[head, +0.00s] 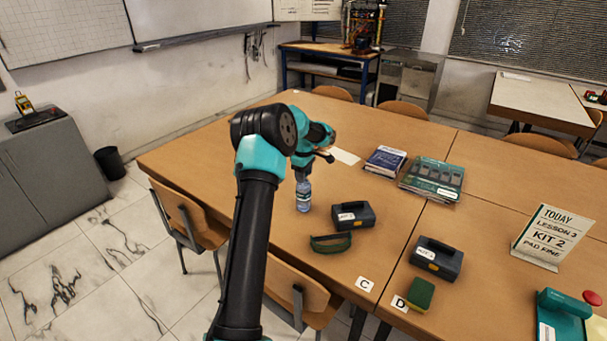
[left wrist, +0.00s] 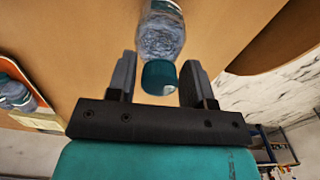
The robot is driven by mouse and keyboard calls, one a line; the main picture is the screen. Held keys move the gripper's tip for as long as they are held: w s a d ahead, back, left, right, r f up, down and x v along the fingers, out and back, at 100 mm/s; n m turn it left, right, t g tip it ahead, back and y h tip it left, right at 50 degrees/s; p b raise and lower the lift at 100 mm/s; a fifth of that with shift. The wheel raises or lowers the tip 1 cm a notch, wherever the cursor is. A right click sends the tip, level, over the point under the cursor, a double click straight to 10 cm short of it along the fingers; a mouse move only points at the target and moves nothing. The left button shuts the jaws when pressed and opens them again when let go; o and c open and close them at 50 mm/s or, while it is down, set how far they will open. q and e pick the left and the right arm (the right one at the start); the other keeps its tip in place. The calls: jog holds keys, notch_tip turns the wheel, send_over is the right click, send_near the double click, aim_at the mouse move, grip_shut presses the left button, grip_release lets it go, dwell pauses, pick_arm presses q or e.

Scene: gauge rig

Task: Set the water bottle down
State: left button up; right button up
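The water bottle (head: 303,196) is clear with a blue-and-white label. It is upright over the near left part of the table, left of the dark case marked with a label. My left gripper (head: 303,176) comes down on its top from above and hides the cap there. Whether the base touches the table is hard to tell. My right gripper is not in view.
On the table (head: 400,146) are a dark case (head: 353,216), a green pouch (head: 330,243), a second case (head: 436,258), a sponge (head: 420,294), books (head: 385,161) and a sign (head: 541,237). Cards C (head: 364,284) and D (head: 400,303) lie near the front edge. Chairs stand along the near side.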

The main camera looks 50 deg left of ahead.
pick_arm(q)
jog(key=shift+o, duration=0.9)
jog(key=shift+r, duration=0.1)
notch_tip(320, 180, up, 12)
dwell(0.5)
